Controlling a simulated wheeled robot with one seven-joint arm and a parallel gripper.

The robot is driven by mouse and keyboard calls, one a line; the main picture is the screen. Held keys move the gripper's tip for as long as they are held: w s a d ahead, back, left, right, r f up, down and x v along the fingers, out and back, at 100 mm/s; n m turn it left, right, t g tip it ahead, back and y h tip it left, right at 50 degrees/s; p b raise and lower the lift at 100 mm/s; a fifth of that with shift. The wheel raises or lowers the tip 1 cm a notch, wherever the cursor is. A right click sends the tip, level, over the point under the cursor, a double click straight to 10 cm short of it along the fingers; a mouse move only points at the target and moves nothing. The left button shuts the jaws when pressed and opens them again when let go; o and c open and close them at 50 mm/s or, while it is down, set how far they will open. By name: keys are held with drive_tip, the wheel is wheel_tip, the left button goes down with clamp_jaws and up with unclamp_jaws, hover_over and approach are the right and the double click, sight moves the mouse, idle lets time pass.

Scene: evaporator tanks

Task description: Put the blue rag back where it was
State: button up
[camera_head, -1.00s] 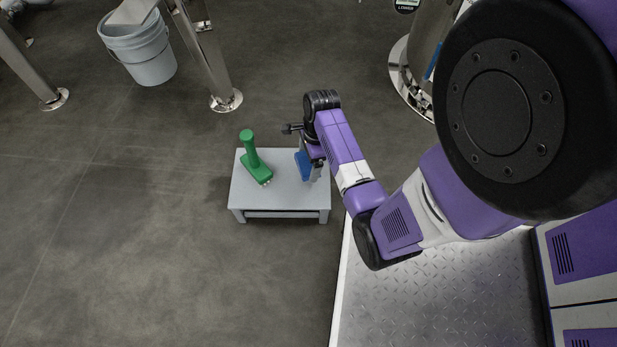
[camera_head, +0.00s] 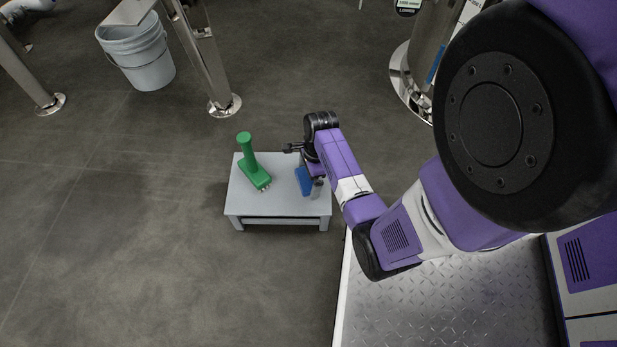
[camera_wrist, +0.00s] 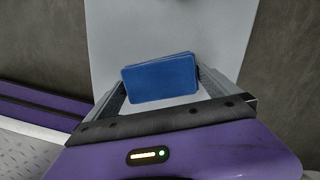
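The blue rag (camera_head: 304,182) is a flat blue block-like pad at the right part of a small grey table (camera_head: 279,208). In the wrist view the blue rag (camera_wrist: 160,79) lies between the two fingers of my gripper (camera_wrist: 162,82), its sides close against them. My gripper (camera_head: 312,182) points down over the right side of the table and is shut on the rag. Whether the rag's underside touches the tabletop I cannot tell. The gripper partly hides the rag in the head view.
A green scrubbing brush (camera_head: 250,160) with an upright handle stands on the table's left half. A grey bucket (camera_head: 141,60) and metal legs (camera_head: 208,70) are at the back left. A metal column (camera_head: 418,60) stands at the back right. Floor to the left is clear.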

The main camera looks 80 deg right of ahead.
drive_tip(key=shift+r, duration=0.15)
wheel_tip(320, 180, up, 11)
drive_tip(key=s+p, duration=0.1)
drive_tip(key=p, duration=0.6)
drive_tip(key=w+a+r+n+t+h, duration=0.2)
drive_tip(key=a+n+t+h, duration=0.25)
drive_tip(key=a+n, duration=1.15)
drive_tip(key=s+a+r+n+t+y, duration=0.2)
drive_tip(key=a+r+n, duration=0.5)
drive_tip(key=r, duration=0.6)
drive_tip(key=s+a+r+n+t+y, duration=0.2)
drive_tip(key=s+a+r+n+t, duration=0.2)
drive_tip(key=r, duration=0.9)
drive_tip(key=a+n+t, duration=0.3)
drive_tip(key=a, duration=0.2)
drive_tip(key=shift+r, duration=0.3)
wheel_tip(320, 180, up, 31)
drive_tip(key=p, duration=3)
drive_tip(key=shift+p, duration=0.4)
